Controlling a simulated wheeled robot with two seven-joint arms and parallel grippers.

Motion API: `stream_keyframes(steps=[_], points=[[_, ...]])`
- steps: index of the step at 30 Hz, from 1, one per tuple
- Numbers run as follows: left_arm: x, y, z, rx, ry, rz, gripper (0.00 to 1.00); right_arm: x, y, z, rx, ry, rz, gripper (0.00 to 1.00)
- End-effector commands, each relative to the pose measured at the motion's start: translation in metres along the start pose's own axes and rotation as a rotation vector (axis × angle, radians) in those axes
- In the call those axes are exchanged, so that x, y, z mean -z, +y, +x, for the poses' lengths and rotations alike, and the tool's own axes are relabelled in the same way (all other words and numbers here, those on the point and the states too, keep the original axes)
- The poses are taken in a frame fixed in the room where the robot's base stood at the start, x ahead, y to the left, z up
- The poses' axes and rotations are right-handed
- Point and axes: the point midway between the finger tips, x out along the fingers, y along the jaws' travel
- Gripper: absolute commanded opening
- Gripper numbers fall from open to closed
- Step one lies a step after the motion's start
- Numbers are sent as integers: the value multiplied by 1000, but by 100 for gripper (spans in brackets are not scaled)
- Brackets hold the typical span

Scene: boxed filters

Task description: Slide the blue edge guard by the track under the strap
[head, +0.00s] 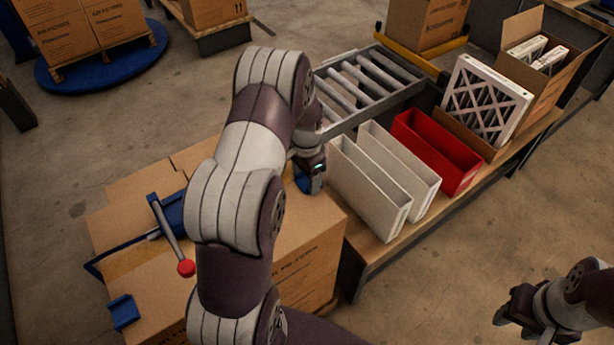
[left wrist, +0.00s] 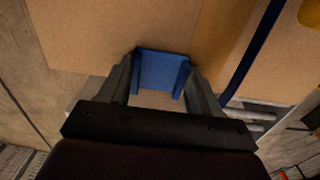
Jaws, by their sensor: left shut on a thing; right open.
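A blue edge guard (head: 302,183) is at the top edge of the carton stack, on the side toward the roller track (head: 372,80). My left gripper (head: 311,184) is shut on this guard, which shows between both fingers in the left wrist view (left wrist: 162,70). My forearm hides part of the stack. A dark blue strap (left wrist: 252,50) runs over the carton to the right of the guard in the left wrist view, apart from it. A second blue guard (head: 124,312) sits at the stack's near left edge. My right gripper (head: 522,306) is open and empty at the lower right.
A strap tensioner with a red-knobbed lever (head: 185,267) lies on the cartons (head: 125,205). White bins (head: 365,185), a red bin (head: 437,150), a pleated filter (head: 485,100) and an open carton (head: 550,80) stand on the bench right of the stack. Floor is clear at lower right.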

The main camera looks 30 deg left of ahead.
Motion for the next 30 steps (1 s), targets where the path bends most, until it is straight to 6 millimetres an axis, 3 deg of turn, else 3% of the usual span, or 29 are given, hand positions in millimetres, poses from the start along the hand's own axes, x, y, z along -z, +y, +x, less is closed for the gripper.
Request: stream_keyframes(steps=[24, 30], points=[[0, -54, 0, 1, 1, -1, 33, 0, 0, 1, 0, 0, 0, 43], [0, -60, 0, 0, 0, -1, 33, 0, 0, 1, 0, 0, 0, 43]])
